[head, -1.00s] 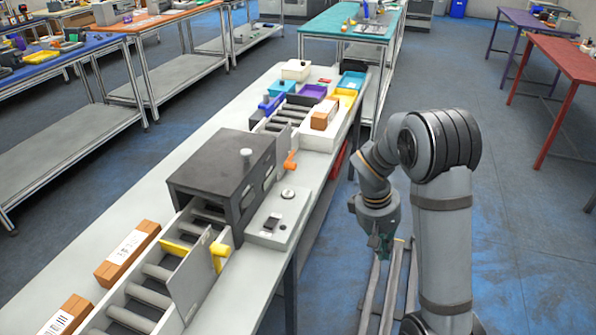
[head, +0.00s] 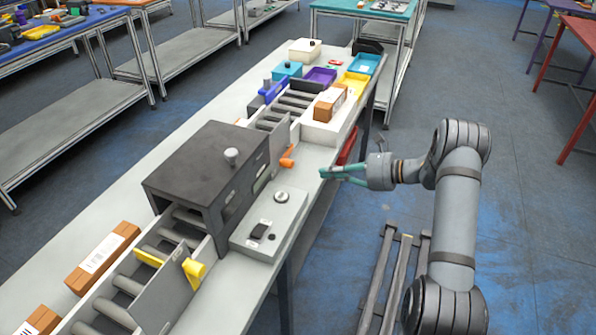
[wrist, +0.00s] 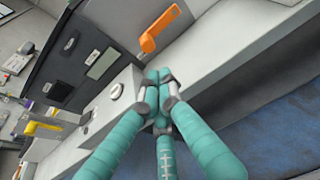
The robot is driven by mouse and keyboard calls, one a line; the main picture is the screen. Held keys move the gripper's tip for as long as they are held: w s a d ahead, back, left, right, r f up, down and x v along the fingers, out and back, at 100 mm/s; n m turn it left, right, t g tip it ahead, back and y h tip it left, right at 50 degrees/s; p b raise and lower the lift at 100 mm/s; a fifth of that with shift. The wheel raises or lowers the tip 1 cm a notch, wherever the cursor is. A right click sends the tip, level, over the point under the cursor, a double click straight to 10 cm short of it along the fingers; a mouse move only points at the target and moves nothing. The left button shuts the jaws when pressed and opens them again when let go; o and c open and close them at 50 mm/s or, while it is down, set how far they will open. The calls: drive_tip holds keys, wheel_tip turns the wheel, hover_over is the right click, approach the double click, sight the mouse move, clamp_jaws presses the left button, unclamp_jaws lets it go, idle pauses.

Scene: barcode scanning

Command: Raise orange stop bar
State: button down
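The orange stop bar shows as an orange handle (head: 287,158) on the side of the conveyor, just past the dark scanner box (head: 205,175). In the wrist view the orange handle (wrist: 160,30) slants from upper right down to a wider lower-left end, beside a grey plate.
A grey control box (head: 268,228) with a round button stands beside the scanner. A yellow handle (head: 193,271) is at the conveyor's near end. Brown boxes (head: 103,258) lie to the left. Another brown box (head: 330,102) and coloured trays (head: 355,85) are farther back.

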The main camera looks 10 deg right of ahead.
sight(298, 181)
drive_tip(key=shift+a+f, duration=0.1)
drive_tip(key=shift+a, duration=0.05)
drive_tip(key=p+x, duration=0.1)
drive_tip(key=x, duration=0.8)
drive_tip(key=shift+w+a+f, duration=0.2)
drive_tip(key=shift+a, duration=0.05)
drive_tip(key=shift+a, duration=0.1)
drive_tip(key=shift+a+r, duration=0.1)
drive_tip(key=shift+r, duration=0.05)
drive_tip(key=shift+r+m+p, duration=0.1)
drive_tip(key=shift+m+p, duration=0.2)
